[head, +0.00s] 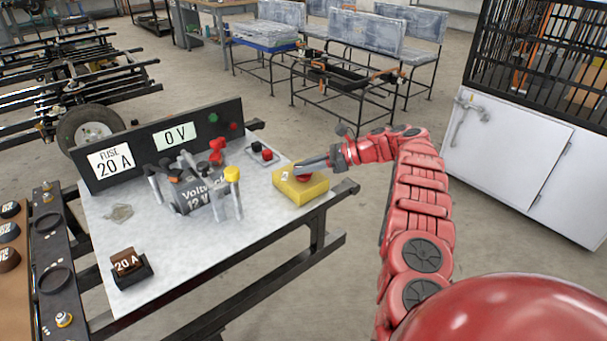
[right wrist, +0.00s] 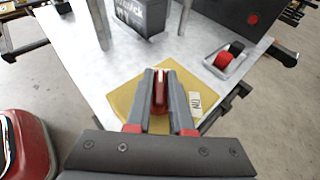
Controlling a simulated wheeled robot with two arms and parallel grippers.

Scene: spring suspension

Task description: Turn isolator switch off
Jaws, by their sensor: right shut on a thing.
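The isolator switch is a yellow box (head: 297,195) with a red handle (head: 304,178), at the right edge of the white bench top. My right gripper (head: 302,167) reaches in from the right and is shut on the red handle. In the right wrist view, the red handle (right wrist: 159,92) stands between the two grey fingers, over the yellow box (right wrist: 124,100). A small white label (right wrist: 195,103) beside the handle seems to read "ON". My left gripper is not in view.
A grey 12 V battery (head: 187,194) with clamps and a yellow cap stands left of the switch. Behind it is a black panel (head: 135,150) showing "0 V" and "FUSE 20 A". A brown 20 A fuse (head: 125,262) sits at front left. The bench top's front middle is clear.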

